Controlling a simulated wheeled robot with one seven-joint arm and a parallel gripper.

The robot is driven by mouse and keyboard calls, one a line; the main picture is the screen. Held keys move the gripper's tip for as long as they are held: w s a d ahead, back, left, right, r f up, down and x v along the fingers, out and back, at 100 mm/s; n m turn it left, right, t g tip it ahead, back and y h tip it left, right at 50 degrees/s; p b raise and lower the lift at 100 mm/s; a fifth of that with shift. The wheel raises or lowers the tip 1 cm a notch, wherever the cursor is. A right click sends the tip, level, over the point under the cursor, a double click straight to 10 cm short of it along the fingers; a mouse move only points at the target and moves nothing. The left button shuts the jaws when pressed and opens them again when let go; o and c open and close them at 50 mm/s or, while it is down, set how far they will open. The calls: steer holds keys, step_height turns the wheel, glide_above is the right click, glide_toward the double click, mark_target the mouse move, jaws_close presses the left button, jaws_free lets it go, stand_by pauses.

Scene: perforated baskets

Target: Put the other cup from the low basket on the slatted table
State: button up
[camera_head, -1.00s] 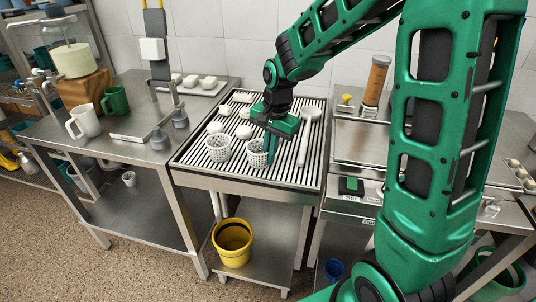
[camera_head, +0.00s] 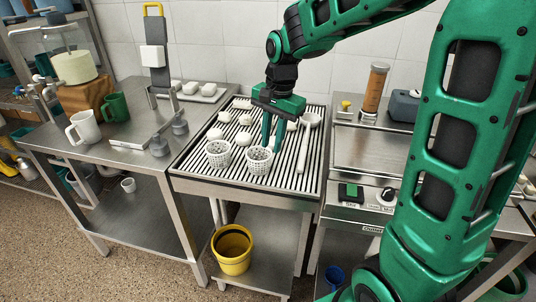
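The slatted table (camera_head: 185,165) is metal with dark gaps, in the middle of the head view. Two white perforated cups stand upright near its front edge: a left one (camera_head: 218,154) and a right one (camera_head: 258,161). My green gripper (camera_head: 271,146) is just above and behind the right cup. Its two fingers point down with a gap between them, and nothing shows held. I cannot tell whether a fingertip touches the cup's rim. A small white cup (camera_head: 128,185) is on the low shelf at the left. I cannot make out a clear low basket.
Several white rounded pieces (camera_head: 243,138) and a long white ladle-like tool (camera_head: 303,145) lie on the slats. A white mug (camera_head: 86,128) and green mug (camera_head: 116,107) stand on the left table. A yellow bucket (camera_head: 232,250) is below the slatted table.

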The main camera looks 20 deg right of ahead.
steer(key=shift+s+d+r, duration=0.1)
steer(key=shift+r, duration=1)
steer(key=shift+s+d+r, duration=0.1)
steer(key=shift+r, duration=0.95)
steer(key=s+d+f+n, duration=0.1)
steer(key=s+d, duration=0.3)
steer(key=s, duration=0.5)
steer(key=s+d+f+n, duration=0.2)
steer(key=s+d, duration=0.3)
steer(key=s, duration=0.4)
steer(key=s+d+f+n+g, duration=0.1)
steer(key=s+d, duration=0.4)
steer(key=s, duration=0.5)
steer(key=shift+d+f+n+h, duration=0.15)
steer(key=shift+f+n+h, duration=0.15)
steer(key=shift+f, duration=0.4)
